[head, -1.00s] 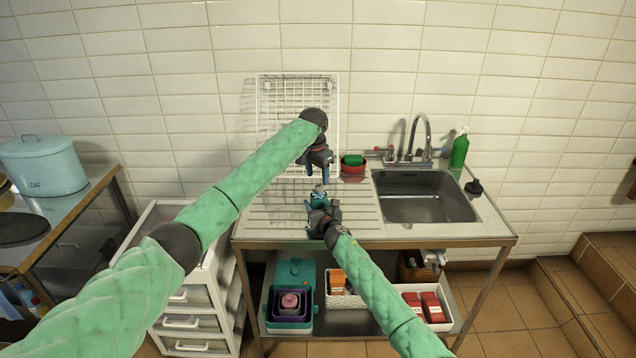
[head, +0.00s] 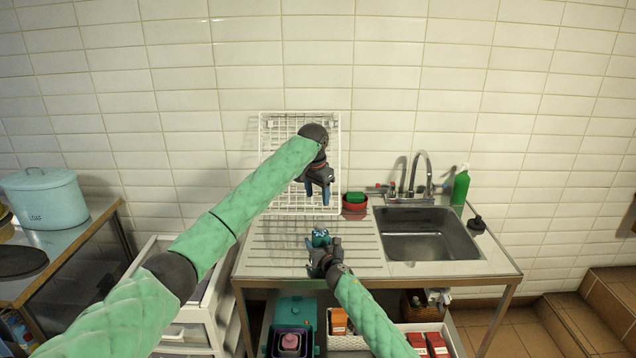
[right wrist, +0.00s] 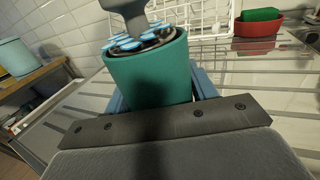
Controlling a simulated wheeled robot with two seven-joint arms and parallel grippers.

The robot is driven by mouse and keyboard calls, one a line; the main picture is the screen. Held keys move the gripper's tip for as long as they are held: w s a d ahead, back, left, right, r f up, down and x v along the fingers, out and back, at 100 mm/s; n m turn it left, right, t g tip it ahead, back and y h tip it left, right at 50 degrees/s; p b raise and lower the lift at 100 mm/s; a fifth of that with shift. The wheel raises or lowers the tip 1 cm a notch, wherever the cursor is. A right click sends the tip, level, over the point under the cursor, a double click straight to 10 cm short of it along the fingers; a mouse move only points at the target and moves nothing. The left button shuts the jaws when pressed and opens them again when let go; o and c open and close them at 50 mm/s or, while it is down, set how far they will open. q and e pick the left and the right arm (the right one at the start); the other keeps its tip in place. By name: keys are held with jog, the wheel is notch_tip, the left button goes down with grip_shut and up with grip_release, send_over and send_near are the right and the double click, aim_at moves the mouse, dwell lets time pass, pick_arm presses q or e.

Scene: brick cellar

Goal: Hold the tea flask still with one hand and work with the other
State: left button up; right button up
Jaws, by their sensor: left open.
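The tea flask is a teal cylinder with blue rounded pieces around its top. It stands over the ribbed drainboard (head: 280,240) in the head view (head: 320,237) and fills the middle of the right wrist view (right wrist: 150,75). My right gripper (head: 318,250) has its blue fingers on both sides of the flask and is shut on it. My left gripper (head: 318,192) is open and empty, pointing down above the flask with a clear gap. A grey piece (right wrist: 128,8) rises over the flask's top in the right wrist view; I cannot tell what it is.
A white wire rack (head: 285,150) leans on the wall behind. A red dish (head: 354,205) with a green sponge is right of it. The sink (head: 425,240), tap and green bottle (head: 461,187) stand further right. Bins and boxes sit on the shelf below.

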jog(key=o, duration=0.4)
jog(key=shift+c, duration=0.2)
jog(key=shift+s+d, duration=0.25)
jog(key=shift+s, duration=0.25)
jog(key=v, duration=1.1)
jog(key=shift+a, duration=0.1)
